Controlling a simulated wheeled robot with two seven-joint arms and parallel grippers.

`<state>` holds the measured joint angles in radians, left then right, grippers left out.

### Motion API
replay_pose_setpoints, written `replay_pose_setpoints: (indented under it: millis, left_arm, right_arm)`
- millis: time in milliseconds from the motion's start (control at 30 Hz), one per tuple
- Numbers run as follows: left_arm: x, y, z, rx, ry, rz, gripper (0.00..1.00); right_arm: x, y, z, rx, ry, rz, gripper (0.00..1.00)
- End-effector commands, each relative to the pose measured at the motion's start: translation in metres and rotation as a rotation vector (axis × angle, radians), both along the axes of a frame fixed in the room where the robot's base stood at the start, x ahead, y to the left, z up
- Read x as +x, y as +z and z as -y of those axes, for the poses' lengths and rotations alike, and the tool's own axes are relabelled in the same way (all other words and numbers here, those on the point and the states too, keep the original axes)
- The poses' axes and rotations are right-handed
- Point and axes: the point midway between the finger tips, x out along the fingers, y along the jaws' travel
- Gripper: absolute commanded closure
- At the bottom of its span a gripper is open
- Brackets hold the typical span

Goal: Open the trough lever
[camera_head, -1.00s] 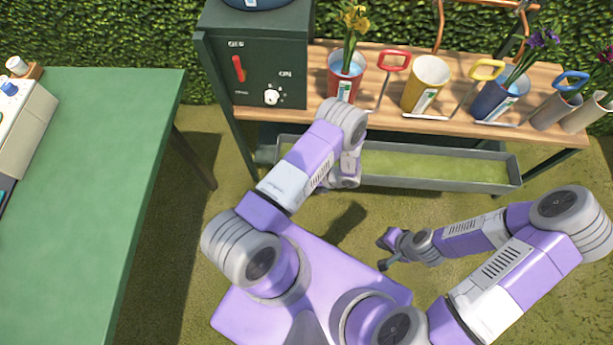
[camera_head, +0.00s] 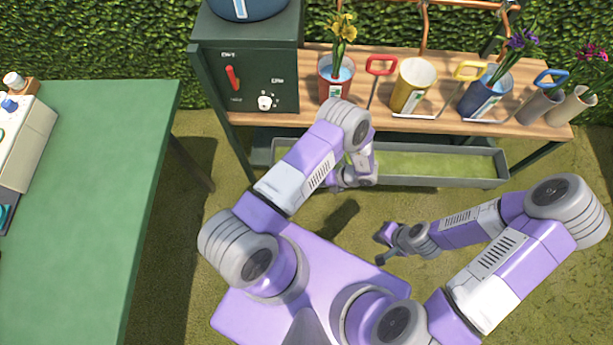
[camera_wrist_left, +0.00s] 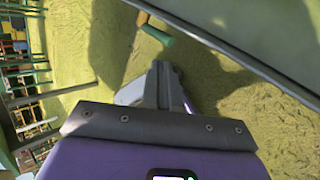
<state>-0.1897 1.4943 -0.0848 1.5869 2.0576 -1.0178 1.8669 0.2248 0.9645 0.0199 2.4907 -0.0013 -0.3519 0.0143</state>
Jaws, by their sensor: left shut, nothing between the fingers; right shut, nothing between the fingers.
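The long grey trough (camera_head: 430,181) with a green inside lies under the wooden shelf in the head view. Its rim crosses the upper right of the left wrist view (camera_wrist_left: 250,72). A short green cylinder (camera_wrist_left: 156,34) on a brown piece shows just beyond my left gripper (camera_wrist_left: 162,68); I cannot tell if it is the trough lever. The left gripper is shut and empty, apart from that cylinder; in the head view my arm mostly hides it. My right gripper (camera_head: 382,247) is shut and empty over the ground, in front of the trough.
A dark green box (camera_head: 250,65) with a red lever (camera_head: 232,78) and white knob stands at the shelf's left. Pots with flowers and coloured-handled tools line the shelf (camera_head: 440,122). A green table (camera_head: 95,190) is at left. Grass lies between.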

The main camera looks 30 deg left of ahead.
Motion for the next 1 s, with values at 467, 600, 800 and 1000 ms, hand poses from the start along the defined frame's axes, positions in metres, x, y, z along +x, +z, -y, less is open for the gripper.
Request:
replay_pose_setpoints:
  millis: [467,600,800,1000]
  left_arm:
    - [0.012,0.012,0.033,0.002,0.001,-0.002,1.0]
    - [0.012,0.012,0.032,0.002,0.001,-0.002,1.0]
    - [0.012,0.012,0.032,0.002,0.001,-0.002,1.0]
    - [0.012,0.012,0.032,0.002,0.001,-0.002,1.0]
  right_arm:
    - [0.0,0.003,0.0,0.0,0.0,0.0,1.0]
    - [0.0,0.003,0.0,0.0,0.0,0.0,1.0]
    - [0.0,0.003,0.0,0.0,0.0,0.0,1.0]
    - [0.0,0.003,0.0,0.0,0.0,0.0,1.0]
